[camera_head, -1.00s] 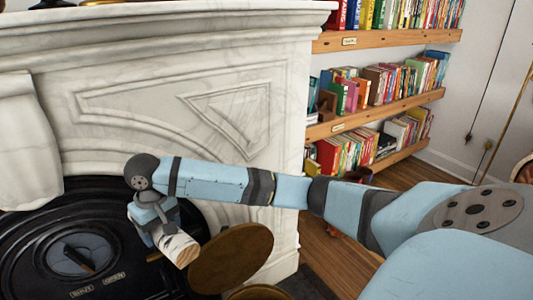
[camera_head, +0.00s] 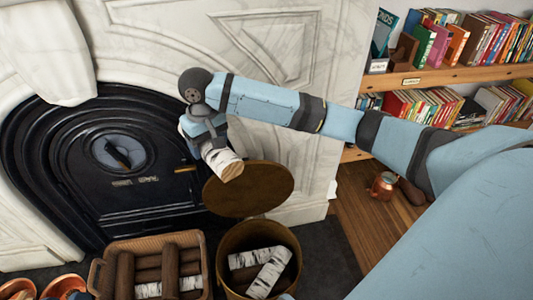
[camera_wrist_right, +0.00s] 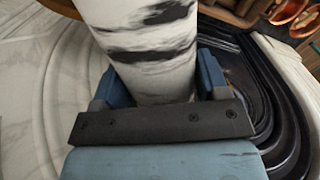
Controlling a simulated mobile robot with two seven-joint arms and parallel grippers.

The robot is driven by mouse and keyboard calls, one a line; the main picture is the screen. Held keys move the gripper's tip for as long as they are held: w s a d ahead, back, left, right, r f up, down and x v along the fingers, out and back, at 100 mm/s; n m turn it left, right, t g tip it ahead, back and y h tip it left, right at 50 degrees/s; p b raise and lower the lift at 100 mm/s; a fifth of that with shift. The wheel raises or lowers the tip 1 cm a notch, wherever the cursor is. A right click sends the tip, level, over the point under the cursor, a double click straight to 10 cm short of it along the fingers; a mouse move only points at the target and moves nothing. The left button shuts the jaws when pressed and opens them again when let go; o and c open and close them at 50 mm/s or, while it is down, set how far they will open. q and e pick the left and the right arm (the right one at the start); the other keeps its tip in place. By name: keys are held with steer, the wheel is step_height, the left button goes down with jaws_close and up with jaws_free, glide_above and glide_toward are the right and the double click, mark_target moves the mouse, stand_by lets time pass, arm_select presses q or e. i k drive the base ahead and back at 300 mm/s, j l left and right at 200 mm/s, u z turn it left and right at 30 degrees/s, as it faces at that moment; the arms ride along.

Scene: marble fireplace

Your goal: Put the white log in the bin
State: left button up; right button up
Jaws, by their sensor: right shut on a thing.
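My right gripper (camera_head: 205,143) is shut on a white birch log (camera_head: 226,164) with a pale cut end. In the right wrist view the log (camera_wrist_right: 150,45) sits between the two blue fingers and runs out past them. The bin (camera_head: 230,239) is a round, tan container on the floor, with its round lid (camera_head: 245,188) tilted up at its back. Two white birch logs (camera_head: 268,270) lie inside it. The held log is above the bin, in front of the lid's left edge in the picture. My left gripper is not in view.
A wicker basket (camera_head: 97,275) left of the bin holds several brown logs and a white one. Copper pots (camera_head: 62,288) stand at the lower left. The black fireplace door (camera_head: 150,190) and marble surround (camera_head: 310,100) are behind. A copper jug (camera_head: 382,185) stands on the wooden floor near the bookshelves.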

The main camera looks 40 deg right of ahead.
mark_target(258, 269)
steer(key=k+l+u, duration=0.2)
steer(key=l, duration=0.25)
steer(key=k+l+u, duration=0.2)
steer(key=l, duration=0.2)
steer(key=k+l+u, duration=0.2)
steer(key=l, duration=0.2)
steer(key=k+l+u, duration=0.2)
steer(key=l, duration=0.15)
